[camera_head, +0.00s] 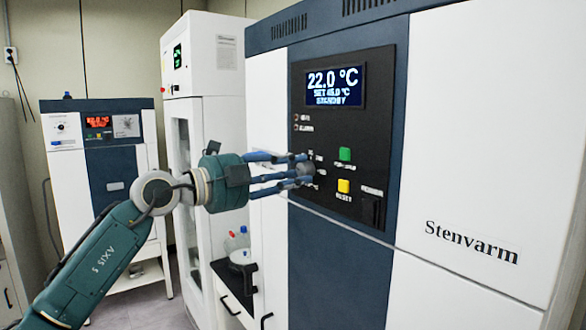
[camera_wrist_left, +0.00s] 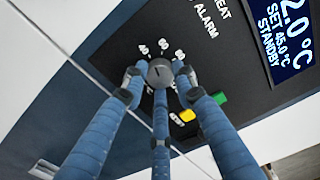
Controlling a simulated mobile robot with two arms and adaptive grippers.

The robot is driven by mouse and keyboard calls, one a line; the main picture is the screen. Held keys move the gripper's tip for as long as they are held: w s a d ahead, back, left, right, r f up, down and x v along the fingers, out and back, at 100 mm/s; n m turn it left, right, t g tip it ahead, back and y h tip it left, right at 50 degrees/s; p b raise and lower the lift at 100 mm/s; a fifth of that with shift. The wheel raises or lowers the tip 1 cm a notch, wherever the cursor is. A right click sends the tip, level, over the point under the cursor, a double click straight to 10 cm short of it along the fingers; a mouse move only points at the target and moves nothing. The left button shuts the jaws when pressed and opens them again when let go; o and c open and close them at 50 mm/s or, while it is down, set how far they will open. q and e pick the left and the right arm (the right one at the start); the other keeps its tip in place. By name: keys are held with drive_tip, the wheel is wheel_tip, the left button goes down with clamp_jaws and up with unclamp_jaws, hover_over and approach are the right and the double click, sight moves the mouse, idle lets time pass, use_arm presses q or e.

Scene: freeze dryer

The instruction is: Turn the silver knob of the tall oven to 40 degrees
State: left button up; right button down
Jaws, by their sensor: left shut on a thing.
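The tall oven (camera_head: 455,140) has a black control panel (camera_head: 376,115) with a silver knob (camera_head: 306,168), which also shows in the left wrist view (camera_wrist_left: 160,72). The display (camera_head: 336,87) reads 22.0 °C, SET 45.0 °C, STANDBY. My left gripper (camera_head: 302,165) is shut on the knob, its blue fingers placed around it. In the left wrist view, the fingertips (camera_wrist_left: 160,80) surround the knob, and its dark pointer line shows on the face. My right gripper is not in view.
A green button (camera_head: 345,154) and a yellow button (camera_head: 344,186) sit right of the knob. A white cabinet (camera_head: 212,60) stands behind my left gripper, with bottles (camera_head: 237,243) below. Another oven (camera_head: 97,165) stands at the far left.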

use_arm(q)
drive_tip(key=shift+f+n+p, duration=0.1)
drive_tip(key=shift+n+p, duration=0.5)
drive_tip(key=shift+n, duration=1)
drive_tip(key=o, duration=1.2)
drive_tip(key=shift+c, duration=0.2)
drive_tip(key=v, duration=1.2)
